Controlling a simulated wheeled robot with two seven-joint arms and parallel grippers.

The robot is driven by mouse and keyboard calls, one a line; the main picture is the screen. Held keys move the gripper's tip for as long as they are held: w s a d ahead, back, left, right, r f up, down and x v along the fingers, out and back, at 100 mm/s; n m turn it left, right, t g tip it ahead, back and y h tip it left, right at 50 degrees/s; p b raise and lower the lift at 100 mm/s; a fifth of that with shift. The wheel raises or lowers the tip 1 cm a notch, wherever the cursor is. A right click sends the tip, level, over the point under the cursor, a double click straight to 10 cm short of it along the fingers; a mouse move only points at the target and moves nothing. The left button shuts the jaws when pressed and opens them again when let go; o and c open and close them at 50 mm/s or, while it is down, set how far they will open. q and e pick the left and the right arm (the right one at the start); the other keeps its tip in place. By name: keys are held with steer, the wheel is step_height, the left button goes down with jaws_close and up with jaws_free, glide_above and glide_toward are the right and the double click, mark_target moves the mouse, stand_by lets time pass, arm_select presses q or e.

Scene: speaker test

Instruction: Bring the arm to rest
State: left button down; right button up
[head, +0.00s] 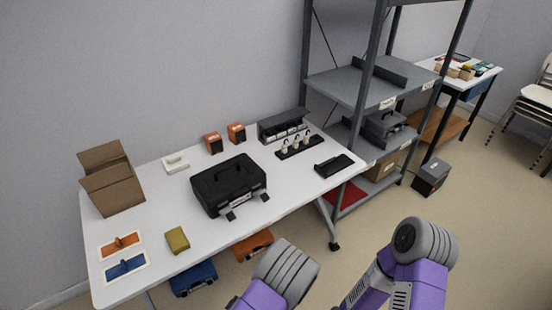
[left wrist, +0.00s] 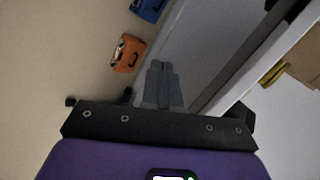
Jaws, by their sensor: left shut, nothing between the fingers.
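My left gripper (left wrist: 161,68) shows in the left wrist view, its two grey fingers together and nothing between them. It is apart from the white table (left wrist: 235,85), whose edge runs diagonally beside it. In the head view the gripper itself does not show. A purple and grey part of my left arm (head: 283,270) shows at the bottom centre, in front of the table. Part of my right arm (head: 425,240) is raised at the lower right; its gripper is out of view.
On the table (head: 150,245) are a black case (head: 228,185), a cardboard box (head: 110,178), a yellow block (head: 177,240) and a black tray (head: 334,165). Blue (head: 193,278) and orange (head: 252,244) cases are below it. A grey shelf (head: 350,85) stands right; open floor lies at the lower right.

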arm_select(q)
steer(key=s+d+f+n+g+h, duration=0.2)
steer(key=s+n+g+h, duration=0.4)
steer(key=s+n+h, duration=0.3)
steer(key=shift+s+d+n+h, duration=0.2)
steer(key=shift+d+n+h, duration=0.25)
steer(key=shift+d, duration=0.4)
